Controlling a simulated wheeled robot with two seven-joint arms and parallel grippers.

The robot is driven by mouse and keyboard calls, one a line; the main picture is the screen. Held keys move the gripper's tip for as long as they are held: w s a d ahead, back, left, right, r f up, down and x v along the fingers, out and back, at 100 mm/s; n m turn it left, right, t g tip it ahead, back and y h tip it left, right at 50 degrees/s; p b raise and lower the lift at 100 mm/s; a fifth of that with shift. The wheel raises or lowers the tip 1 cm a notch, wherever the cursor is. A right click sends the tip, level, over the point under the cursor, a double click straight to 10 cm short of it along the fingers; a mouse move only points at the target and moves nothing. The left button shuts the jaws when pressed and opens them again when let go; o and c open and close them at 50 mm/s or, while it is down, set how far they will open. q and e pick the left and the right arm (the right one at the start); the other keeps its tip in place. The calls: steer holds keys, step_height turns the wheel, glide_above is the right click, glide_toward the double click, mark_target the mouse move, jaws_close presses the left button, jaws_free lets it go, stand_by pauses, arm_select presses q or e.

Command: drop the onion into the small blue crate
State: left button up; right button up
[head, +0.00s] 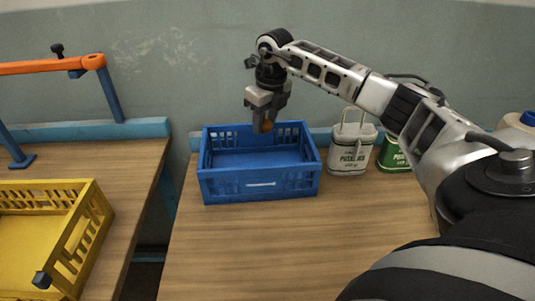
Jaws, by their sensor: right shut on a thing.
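The small blue crate (258,185) stands on the wooden table near the wall, and its visible floor looks empty. My right gripper (264,120) points down above the crate's back right part. The fingers hide most of the onion. It appears level with or a little above the crate's back rim; its exact height is hard to tell. My left gripper is not in view.
A white tin with a handle (351,158) stands just right of the crate, with a green tin (392,153) beside it. A yellow crate (92,222) sits on the left table, below an orange bar (45,66). A gap separates the tables. The table's front is clear.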

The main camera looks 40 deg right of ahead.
step_height(320, 180, down, 4)
steer(key=b, duration=0.3)
steer(key=shift+f, duration=0.25)
steer(key=o, duration=1)
steer(key=shift+r, duration=0.15)
steer(key=r, duration=0.5)
steer(key=s+r, duration=0.1)
steer(key=r, duration=0.4)
steer(key=s+r, duration=0.1)
steer(key=r, duration=0.4)
steer(key=shift+s+d+r, duration=0.1)
steer(key=shift+s+r, duration=0.1)
steer(key=shift+r, duration=0.1)
